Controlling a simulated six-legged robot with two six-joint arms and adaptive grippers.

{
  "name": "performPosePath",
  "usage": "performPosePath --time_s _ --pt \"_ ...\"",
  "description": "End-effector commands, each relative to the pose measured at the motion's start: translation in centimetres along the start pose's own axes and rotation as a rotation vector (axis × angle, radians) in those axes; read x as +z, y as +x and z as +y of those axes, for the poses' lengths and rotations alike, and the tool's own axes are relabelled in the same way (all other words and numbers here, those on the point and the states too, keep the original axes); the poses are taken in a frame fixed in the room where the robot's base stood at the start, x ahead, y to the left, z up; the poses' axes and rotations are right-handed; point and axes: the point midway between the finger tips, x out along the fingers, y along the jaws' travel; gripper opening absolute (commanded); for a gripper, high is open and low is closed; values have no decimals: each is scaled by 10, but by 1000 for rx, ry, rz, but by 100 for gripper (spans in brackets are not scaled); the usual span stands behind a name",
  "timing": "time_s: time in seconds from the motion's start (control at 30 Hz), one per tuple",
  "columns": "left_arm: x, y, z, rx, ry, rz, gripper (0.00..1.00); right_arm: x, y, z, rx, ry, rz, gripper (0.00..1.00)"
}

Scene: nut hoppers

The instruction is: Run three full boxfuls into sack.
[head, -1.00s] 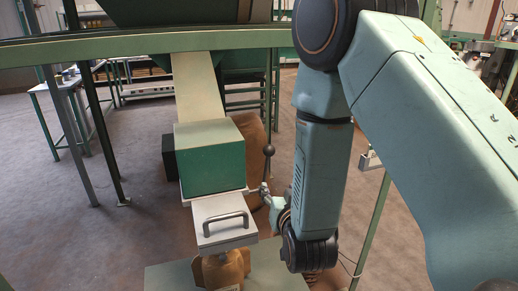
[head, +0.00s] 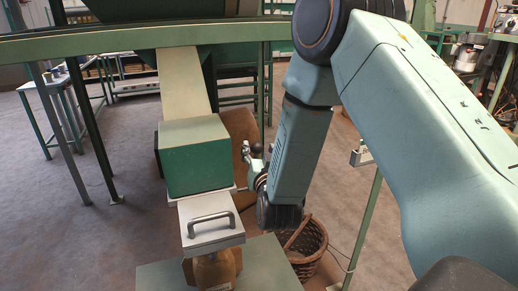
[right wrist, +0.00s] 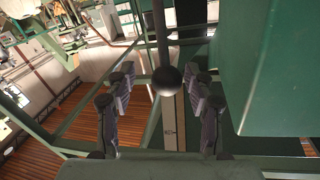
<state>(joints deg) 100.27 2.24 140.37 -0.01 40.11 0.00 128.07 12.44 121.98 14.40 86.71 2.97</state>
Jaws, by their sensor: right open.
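A green box (head: 196,157) sits below a pale chute (head: 184,85). Under it is a pale slide plate with a metal handle (head: 210,222). A brown sack (head: 213,270) shows below the plate, its mouth hidden. A lever with a dark ball knob (right wrist: 167,80) stands beside the box's right side. My right gripper (head: 252,158) is at the knob, and in the right wrist view (right wrist: 161,108) its open fingers lie on either side of the knob. I cannot tell whether they touch it. The box's inside is hidden. My left gripper is out of view.
Another brown sack-like shape (head: 240,128) stands behind the box. A wicker basket (head: 308,246) is on the floor to the right. A green beam (head: 110,42) crosses above the chute. A green plate (head: 170,277) lies in front.

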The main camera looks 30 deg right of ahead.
Motion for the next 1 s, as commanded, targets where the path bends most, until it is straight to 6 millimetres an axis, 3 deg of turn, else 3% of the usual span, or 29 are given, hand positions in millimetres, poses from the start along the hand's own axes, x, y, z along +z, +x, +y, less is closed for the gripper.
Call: performPosePath --time_s 0.13,0.43,1.0 --pt "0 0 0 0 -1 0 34 0 11 0 -2 0 0 54" --pt "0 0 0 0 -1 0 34 0 14 0 -3 -1 -2 53" --pt "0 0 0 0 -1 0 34 0 14 -1 -6 -1 -1 4"
